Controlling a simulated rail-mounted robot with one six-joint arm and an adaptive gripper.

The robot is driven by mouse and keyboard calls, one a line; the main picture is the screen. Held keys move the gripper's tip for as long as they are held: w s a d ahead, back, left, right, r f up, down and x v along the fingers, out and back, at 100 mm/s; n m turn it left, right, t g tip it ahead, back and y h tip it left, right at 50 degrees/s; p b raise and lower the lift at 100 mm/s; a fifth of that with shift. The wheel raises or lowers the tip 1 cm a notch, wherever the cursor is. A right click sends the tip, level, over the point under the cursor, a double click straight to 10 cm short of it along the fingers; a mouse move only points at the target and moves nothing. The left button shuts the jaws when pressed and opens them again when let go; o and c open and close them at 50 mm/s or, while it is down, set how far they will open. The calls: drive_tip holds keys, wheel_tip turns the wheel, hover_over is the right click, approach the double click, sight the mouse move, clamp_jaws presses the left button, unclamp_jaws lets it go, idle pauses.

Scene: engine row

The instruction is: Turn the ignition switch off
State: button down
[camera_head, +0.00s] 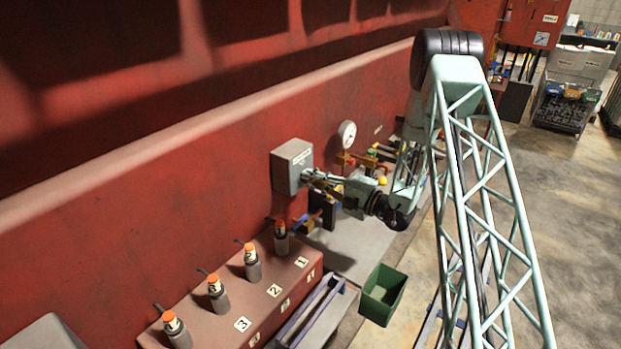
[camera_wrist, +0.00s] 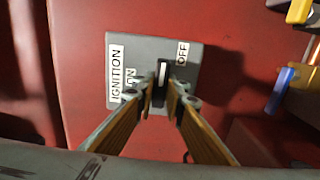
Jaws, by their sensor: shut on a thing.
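The ignition switch is a grey box (camera_head: 290,166) on the red wall. In the wrist view its face (camera_wrist: 202,68) carries the labels IGNITION, ON and OFF, turned sideways, with ON at the left and OFF at the right. A dark switch lever with a pale strip (camera_wrist: 162,72) stands between the two labels. My gripper (camera_wrist: 162,94) has a finger on each side of the lever and is shut on it. The fingers partly cover the lever and the ON label. In the head view my gripper (camera_head: 312,176) reaches the front of the box from the right.
A pressure gauge (camera_head: 347,134) and pipes with coloured valve handles are right of the box. A red bench (camera_head: 260,285) with several orange-topped cylinders stands at the lower left. A green bin (camera_head: 383,294) stands below. Blue and yellow handles (camera_wrist: 290,85) show at the wrist view's right.

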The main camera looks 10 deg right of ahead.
drive_tip(key=c, duration=2.6)
unclamp_jaws()
drive_tip(key=shift+c, duration=0.2)
drive_tip(key=shift+s+d, duration=0.1)
drive_tip(key=v, duration=1.1)
drive_tip(key=shift+s+d, duration=0.25)
